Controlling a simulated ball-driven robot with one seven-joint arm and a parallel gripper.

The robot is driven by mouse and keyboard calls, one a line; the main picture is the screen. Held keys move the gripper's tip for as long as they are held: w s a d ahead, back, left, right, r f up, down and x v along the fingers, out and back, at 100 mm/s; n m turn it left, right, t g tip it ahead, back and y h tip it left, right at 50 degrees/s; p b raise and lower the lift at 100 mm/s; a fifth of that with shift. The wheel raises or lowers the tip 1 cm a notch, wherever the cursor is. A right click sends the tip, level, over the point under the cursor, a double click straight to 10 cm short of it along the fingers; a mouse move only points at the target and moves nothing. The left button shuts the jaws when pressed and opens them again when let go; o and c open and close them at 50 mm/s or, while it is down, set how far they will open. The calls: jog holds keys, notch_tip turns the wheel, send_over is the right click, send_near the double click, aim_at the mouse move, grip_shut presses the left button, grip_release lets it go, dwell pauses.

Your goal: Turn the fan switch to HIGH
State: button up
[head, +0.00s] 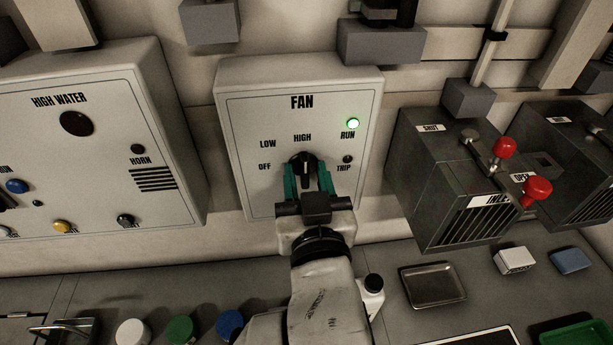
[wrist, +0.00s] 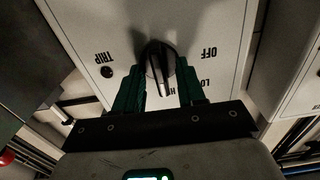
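The fan switch (head: 304,161) is a black rotary knob on the grey FAN panel (head: 253,98), with OFF, LOW and HIGH printed around it. Its pointer is turned up toward the HIGH label (head: 302,138). In the wrist view, which is upside down, the knob (wrist: 160,65) shows a pale line running toward the partly hidden HIGH print. My gripper (head: 308,178) is at the panel, its teal fingers on either side of the knob's lower part. In the wrist view the fingers (wrist: 161,80) stand apart with gaps beside the knob. Contact with it is not clear.
A HIGH WATER panel (head: 60,140) is at left. A dark box with red knobs (head: 505,148) is at right. A metal tray (head: 433,285) lies on the bench below.

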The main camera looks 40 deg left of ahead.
jog(key=b+v, duration=0.1)
jog(key=v, duration=0.9)
jog(key=shift+s+d, duration=0.25)
jog(key=shift+s, duration=0.05)
jog(key=w+d+f+m+g+h, duration=0.1)
jog(key=w+d+f+m+h, duration=0.1)
jog(key=d+f+h, duration=0.4)
jog(key=w+d+f+m+g+h, duration=0.1)
jog(key=w+d+f+m, duration=0.1)
jog(key=d+f, duration=0.75)
jog(key=w+d+f+m+g+h, duration=0.1)
jog(key=w+d+f+m+h, duration=0.1)
jog(key=d+f+h, duration=0.5)
jog(key=s+d+f+m+g, duration=0.2)
jog(key=s+d+f, duration=0.3)
jog(key=s+d, duration=0.3)
jog(key=s+d+f+m+g, duration=0.2)
jog(key=s+d+f+g, duration=0.3)
jog(key=s+d, duration=0.3)
jog(key=d, duration=0.4)
jog(key=shift+s+d+f+g, duration=0.25)
jog(key=shift+s+f+g, duration=0.05)
jog(key=shift+s, duration=0.1)
